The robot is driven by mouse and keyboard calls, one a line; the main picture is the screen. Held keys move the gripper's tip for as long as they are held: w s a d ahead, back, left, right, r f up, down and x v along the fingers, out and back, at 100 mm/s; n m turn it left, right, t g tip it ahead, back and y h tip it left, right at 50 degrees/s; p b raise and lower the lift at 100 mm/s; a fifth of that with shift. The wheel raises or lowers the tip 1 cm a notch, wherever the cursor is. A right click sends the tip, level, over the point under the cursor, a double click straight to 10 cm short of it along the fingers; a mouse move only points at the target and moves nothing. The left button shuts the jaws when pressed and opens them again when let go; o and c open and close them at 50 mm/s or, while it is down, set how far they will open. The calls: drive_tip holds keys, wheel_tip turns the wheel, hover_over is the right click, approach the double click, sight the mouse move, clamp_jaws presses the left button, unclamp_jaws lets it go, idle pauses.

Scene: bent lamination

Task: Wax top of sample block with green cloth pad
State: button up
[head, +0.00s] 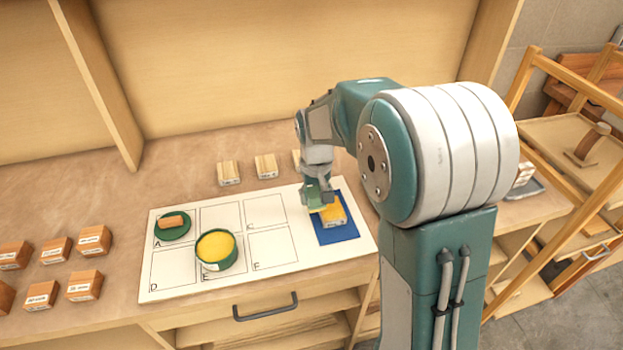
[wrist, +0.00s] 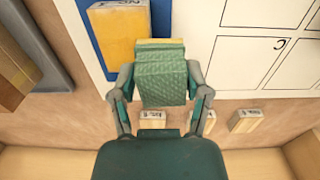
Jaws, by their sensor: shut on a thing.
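The sample block (head: 333,212), a yellowish wooden block with a label on its end, lies on the blue mat (head: 336,234) at the right of the white board. In the wrist view the block (wrist: 117,40) is at upper left. My gripper (wrist: 159,82) is shut on the green cloth pad (wrist: 163,78), a folded textured pad with yellow along its far edge. In the head view my gripper (head: 318,192) and the pad (head: 317,200) are at the block's far left end. I cannot tell whether the pad touches the block.
An open green tin of yellow wax (head: 215,247) stands around cell E. A green lid with a brown block (head: 173,221) is in cell A. Pale blocks (head: 228,173) stand behind the board; several reddish blocks (head: 93,240) stand left. Cells C and F are clear.

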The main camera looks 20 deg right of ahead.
drive_tip(key=shift+a+r, duration=0.1)
drive_tip(key=shift+r, duration=0.45)
drive_tip(key=shift+d+r, duration=0.25)
drive_tip(key=shift+r, duration=0.5)
drive_tip(key=shift+d+r, duration=0.25)
drive_tip(key=shift+r, duration=0.5)
drive_tip(key=shift+a+r, duration=0.1)
drive_tip(key=shift+r, duration=0.6)
drive_tip(key=shift+a+r, duration=0.3)
drive_tip(key=shift+r, duration=0.15)
drive_tip(key=shift+d, duration=0.1)
drive_tip(key=shift+d, duration=0.15)
